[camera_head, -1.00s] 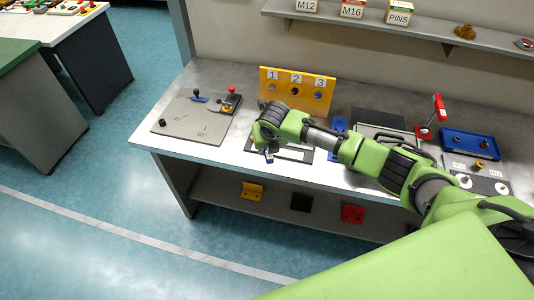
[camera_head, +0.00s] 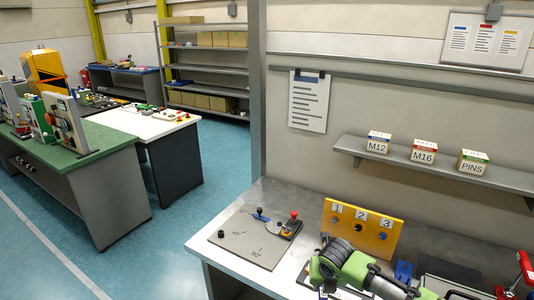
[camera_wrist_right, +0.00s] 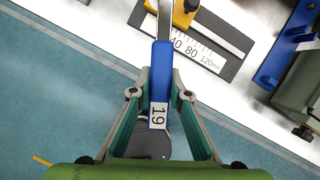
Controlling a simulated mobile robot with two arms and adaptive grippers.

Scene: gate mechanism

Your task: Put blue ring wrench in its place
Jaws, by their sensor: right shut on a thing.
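The blue ring wrench (camera_wrist_right: 161,72) has a blue handle with a white "19" label and a metal shaft running off the top of the right wrist view, so its ring end is out of frame. My right gripper (camera_wrist_right: 160,95) is shut on the blue handle, with one finger on each side. In the head view my right gripper (camera_head: 322,272) is low over the front of the bench, and the wrench is mostly hidden there. My left gripper is not in view.
A yellow board (camera_head: 361,228) numbered 1, 2, 3 stands behind my right arm. A grey angle plate (camera_head: 255,238) lies to its left. Boxes M12 (camera_head: 378,143), M16 and PINS sit on a shelf.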

